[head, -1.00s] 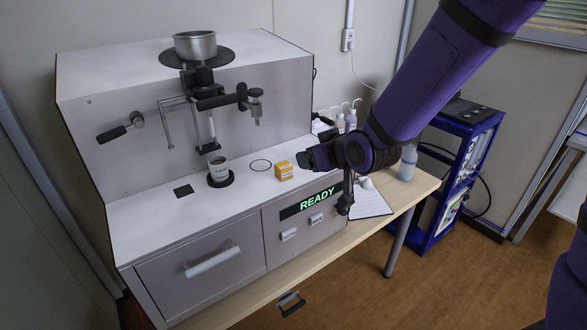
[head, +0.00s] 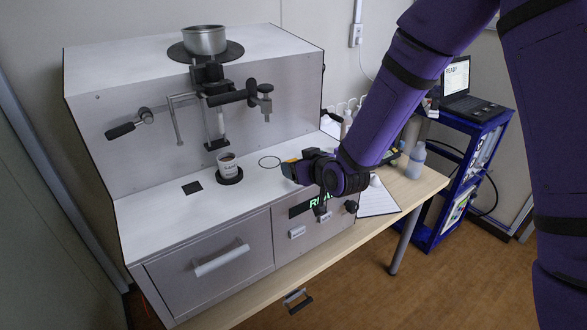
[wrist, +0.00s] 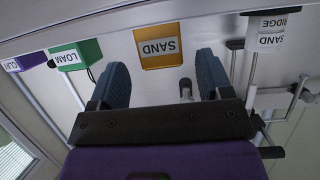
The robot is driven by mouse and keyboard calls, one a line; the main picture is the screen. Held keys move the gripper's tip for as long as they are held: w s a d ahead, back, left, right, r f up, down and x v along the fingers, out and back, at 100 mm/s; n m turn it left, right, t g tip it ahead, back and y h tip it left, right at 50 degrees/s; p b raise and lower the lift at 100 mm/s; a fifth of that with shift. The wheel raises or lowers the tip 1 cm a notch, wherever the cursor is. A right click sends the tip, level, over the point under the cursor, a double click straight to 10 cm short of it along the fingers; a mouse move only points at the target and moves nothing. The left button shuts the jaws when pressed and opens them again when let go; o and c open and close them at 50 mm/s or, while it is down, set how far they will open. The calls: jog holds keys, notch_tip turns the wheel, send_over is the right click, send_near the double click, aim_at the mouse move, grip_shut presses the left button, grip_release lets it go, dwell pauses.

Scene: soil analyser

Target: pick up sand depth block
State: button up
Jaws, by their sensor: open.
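The sand depth block is an orange-yellow block (wrist: 158,45) with a white SAND label. In the wrist view it sits just beyond and between my fingertips, with free space around it. My gripper (wrist: 162,72) is open and empty. In the head view my gripper (head: 292,171) is low over the analyser's front ledge, and it hides nearly all of the block. I cannot tell from the head view how much height separates them.
A green LOAM block (wrist: 76,55) and a purple block (wrist: 25,61) lie to the left in the wrist view. A cup labelled SAND (head: 228,169) stands on a black disc on the ledge (head: 160,221). The analyser's upright face (head: 190,125) rises behind.

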jog(key=x, duration=0.5)
jog(key=shift+a, duration=0.1)
jog(key=c, duration=1)
